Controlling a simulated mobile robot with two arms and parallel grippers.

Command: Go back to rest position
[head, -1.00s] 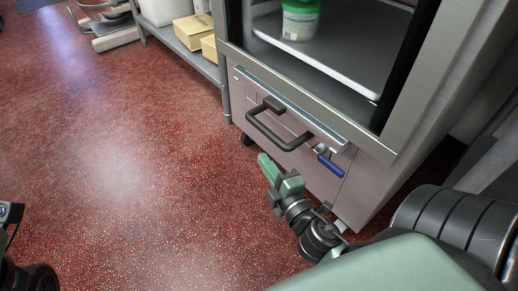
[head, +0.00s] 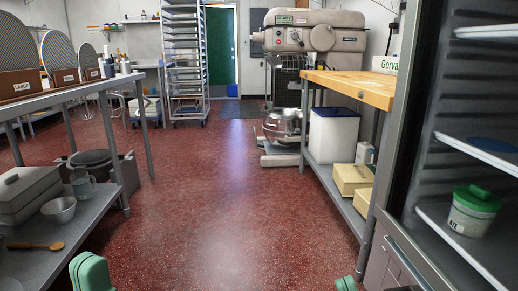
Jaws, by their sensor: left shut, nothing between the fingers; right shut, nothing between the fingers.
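My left gripper (head: 91,272) shows as a green shape at the bottom edge of the head view, left of the middle, over the red floor. It is shut and holds nothing. My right gripper (head: 346,284) shows only as a small green tip at the bottom edge, right of the middle, near the open cabinet's foot. It is shut and empty. The rest of both arms is out of view or cut off by the frame.
An open cabinet (head: 403,128) with a green-lidded tub (head: 473,210) stands at right. Beside it is a wood-topped table (head: 352,86). A mixer (head: 315,38) and rack (head: 183,60) stand at the back. A metal table (head: 60,97) is at left. The middle floor is clear.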

